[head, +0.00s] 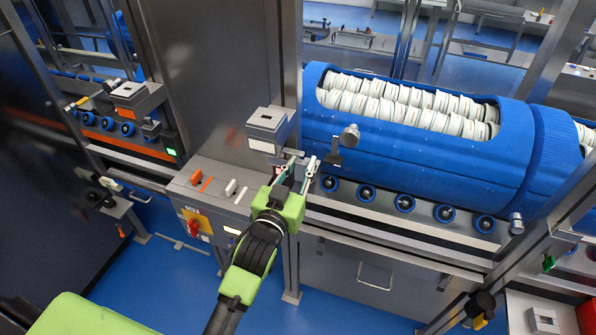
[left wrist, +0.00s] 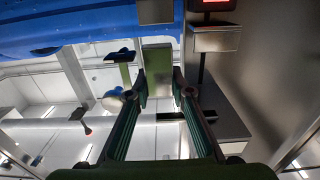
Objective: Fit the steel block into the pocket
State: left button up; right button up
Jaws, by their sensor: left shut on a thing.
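My left gripper (head: 300,163) reaches up from below in the head view, over the steel counter just in front of the blue tub carrier. In the left wrist view the left gripper (left wrist: 159,88) has its two fingers closed on the sides of a grey steel block (left wrist: 157,62). The block is hard to make out in the head view among the fingers. My right gripper is not in view.
The blue tub carrier (head: 420,150), filled with white discs, lies to the right on rollers. A knob on a bracket (head: 350,133) stands close right of the gripper. Orange and white pieces lie on the counter (head: 225,200) to the left. A steel upright rises behind.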

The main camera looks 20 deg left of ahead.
aim_at(314, 153)
pick_arm(q)
jog(key=shift+w+d+b, duration=0.1)
jog(key=shift+w+b, duration=0.3)
jog(key=shift+w, duration=2.9)
jog(key=shift+p, duration=0.3)
jog(key=shift+p, duration=0.3)
jog(key=shift+f+b, duration=1.4)
jog(key=shift+f, duration=0.75)
jog(key=o, duration=0.9)
jog(key=shift+c, duration=0.2)
jog(key=shift+o, duration=1)
jog(key=shift+d, duration=0.1)
